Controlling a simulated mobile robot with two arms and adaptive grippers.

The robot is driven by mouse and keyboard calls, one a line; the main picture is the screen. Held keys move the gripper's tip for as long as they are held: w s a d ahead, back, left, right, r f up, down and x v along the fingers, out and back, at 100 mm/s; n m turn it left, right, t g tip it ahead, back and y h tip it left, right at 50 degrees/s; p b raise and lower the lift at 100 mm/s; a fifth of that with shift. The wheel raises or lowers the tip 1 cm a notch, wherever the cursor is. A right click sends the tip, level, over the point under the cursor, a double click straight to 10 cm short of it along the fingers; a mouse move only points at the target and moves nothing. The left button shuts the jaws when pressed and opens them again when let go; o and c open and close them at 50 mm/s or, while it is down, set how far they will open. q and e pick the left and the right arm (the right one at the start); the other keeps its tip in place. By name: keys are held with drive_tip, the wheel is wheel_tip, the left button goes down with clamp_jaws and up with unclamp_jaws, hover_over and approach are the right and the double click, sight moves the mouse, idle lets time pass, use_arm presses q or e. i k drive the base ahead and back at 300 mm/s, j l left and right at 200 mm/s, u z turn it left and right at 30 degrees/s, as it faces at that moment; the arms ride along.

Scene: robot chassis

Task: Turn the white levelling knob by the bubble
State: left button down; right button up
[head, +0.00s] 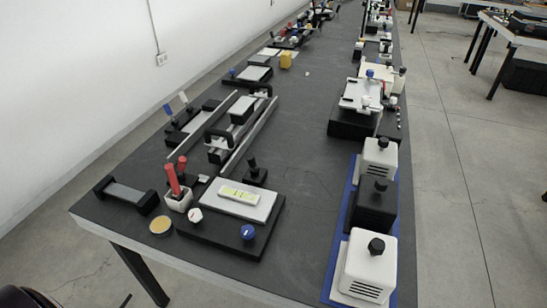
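The white levelling knob (195,215) stands at the left front of a dark base plate (215,234) near the table's front end. A white-grey plate (258,210) lies on this base, and a yellow-green bubble vial (238,195) sits on it. The bubble's exact position is too small to tell. A blue knob (248,232) stands on the same base, to the right of the white one. Neither gripper shows in the head view, and nothing touches the white knob.
A white cup (178,199) with red-handled tools and a round yellow-topped tin (160,225) stand close left of the base. A black knob (253,174) stands behind. White and black boxes (368,270) line the right edge. Some bare table (300,205) lies between.

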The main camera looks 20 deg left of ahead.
sight(195, 214)
drive_tip(key=u, duration=1.35)
